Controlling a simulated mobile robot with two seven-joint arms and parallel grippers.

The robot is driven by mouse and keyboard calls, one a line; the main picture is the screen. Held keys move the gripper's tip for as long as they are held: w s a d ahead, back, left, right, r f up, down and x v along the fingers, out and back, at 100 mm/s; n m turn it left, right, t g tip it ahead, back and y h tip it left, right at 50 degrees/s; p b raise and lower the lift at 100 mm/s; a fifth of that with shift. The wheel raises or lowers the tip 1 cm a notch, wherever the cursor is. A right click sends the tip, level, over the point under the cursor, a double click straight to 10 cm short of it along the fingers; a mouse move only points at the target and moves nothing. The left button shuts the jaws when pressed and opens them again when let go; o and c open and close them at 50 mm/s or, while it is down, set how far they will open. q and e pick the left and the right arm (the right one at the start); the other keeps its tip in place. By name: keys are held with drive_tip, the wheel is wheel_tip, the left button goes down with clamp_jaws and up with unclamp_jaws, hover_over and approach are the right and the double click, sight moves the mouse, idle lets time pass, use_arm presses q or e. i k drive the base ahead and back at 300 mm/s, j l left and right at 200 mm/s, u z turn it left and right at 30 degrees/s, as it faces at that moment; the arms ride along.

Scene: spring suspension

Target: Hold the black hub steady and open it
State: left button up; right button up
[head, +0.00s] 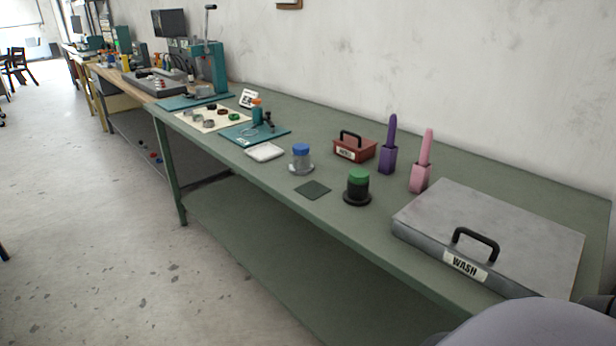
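The black hub (357,186) stands upright on the green bench, with a green cap (358,174) on top and a wide dark base. No gripper touches it. Neither of my grippers shows in the head view, so I cannot see their state.
A jar with a blue lid (301,152) and a dark square pad (313,189) are left of the hub. A red box (354,148), a purple holder (388,158) and a pink holder (421,175) stand behind it. A grey case marked WASH (500,220) fills the right. Bench (260,165) equipment stands farther left.

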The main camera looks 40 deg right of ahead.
sight(355, 195)
drive_tip(key=i+u, duration=0.15)
drive_tip(key=i, duration=1.05)
drive_tip(key=i+j+z, duration=0.1)
drive_tip(key=i+z, duration=0.25)
drive_tip(key=i, duration=0.8)
drive_tip(key=i+z, duration=0.1)
drive_tip(key=z, duration=0.25)
drive_tip(key=i+z, duration=0.15)
drive_tip(key=z, duration=0.25)
drive_tip(key=i+j+z, duration=0.1)
drive_tip(key=z, duration=1.55)
